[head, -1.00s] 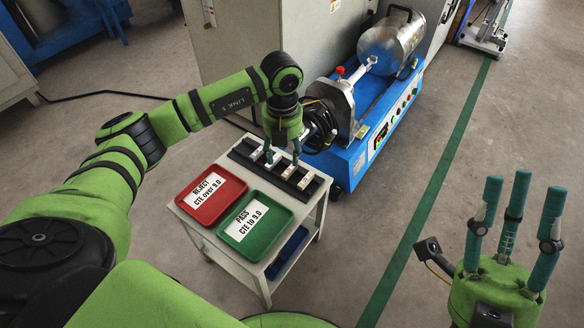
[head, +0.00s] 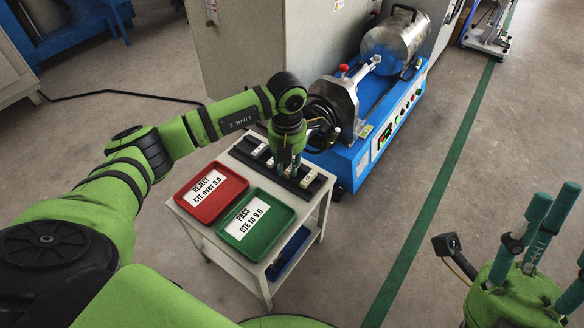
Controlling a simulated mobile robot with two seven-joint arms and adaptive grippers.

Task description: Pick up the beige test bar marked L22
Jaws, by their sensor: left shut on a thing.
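A dark rack (head: 240,154) on a small white table holds several short beige test bars. One bar (head: 259,150) lies left of my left gripper and another (head: 308,179) lies right of it. My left gripper (head: 288,170) points down over the rack's middle, shut on a test bar that its fingers mostly hide. The markings are too small to read, so I cannot tell which bar is L22. My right gripper (head: 545,245) is at the right edge, partly cut off, with its fingers spread and empty.
A red REJECT tray (head: 187,203) and a green PASS tray (head: 265,252) sit on the white table (head: 205,240) in front of the rack. A blue bin (head: 290,250) is on the lower shelf. A blue machine (head: 350,165) stands close behind right.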

